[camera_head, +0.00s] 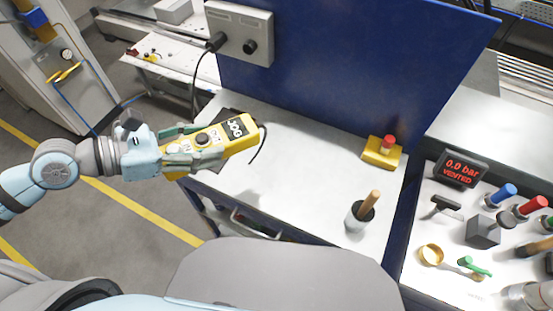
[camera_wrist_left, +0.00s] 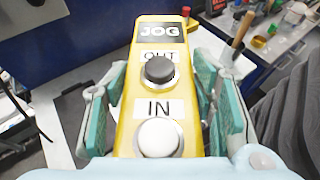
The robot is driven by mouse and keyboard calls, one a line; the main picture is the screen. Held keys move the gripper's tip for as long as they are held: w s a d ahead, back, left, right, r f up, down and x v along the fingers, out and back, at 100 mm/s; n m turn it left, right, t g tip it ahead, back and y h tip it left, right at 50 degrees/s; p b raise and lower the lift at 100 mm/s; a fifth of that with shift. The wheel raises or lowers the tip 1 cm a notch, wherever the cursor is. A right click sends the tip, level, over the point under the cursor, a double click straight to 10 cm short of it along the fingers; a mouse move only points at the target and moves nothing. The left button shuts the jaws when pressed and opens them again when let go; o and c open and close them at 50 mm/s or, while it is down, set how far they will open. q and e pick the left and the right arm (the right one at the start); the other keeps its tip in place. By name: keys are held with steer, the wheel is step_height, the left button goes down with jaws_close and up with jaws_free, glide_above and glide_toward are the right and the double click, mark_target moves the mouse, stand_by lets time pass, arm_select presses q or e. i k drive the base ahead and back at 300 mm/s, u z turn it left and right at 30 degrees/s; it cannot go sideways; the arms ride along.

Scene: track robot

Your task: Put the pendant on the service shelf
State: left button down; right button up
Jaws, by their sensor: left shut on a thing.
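The pendant (camera_head: 216,136) is a yellow box labelled JOG, with a dark OUT button and a light IN button. My left gripper (camera_head: 190,146) is shut on it, with one finger along each side. The pendant is over the left part of a white worktop (camera_head: 300,150), above a dark flat patch; I cannot tell whether it touches it. In the left wrist view the pendant (camera_wrist_left: 158,90) fills the middle between the green finger pads. My right gripper is not in view. No surface is clearly marked as the service shelf.
A yellow block with a red button (camera_head: 382,152) stands at the worktop's right back. A cup with a wooden handle (camera_head: 361,212) stands near the front. A blue panel (camera_head: 345,65) rises behind. A pressure display (camera_head: 461,168) and tools crowd the right bench. The worktop's middle is clear.

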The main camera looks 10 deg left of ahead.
mark_target(268, 167)
steer(key=k, duration=0.9)
steer(key=z, duration=1.1)
steer(key=i, duration=0.95)
steer(key=u, duration=1.1)
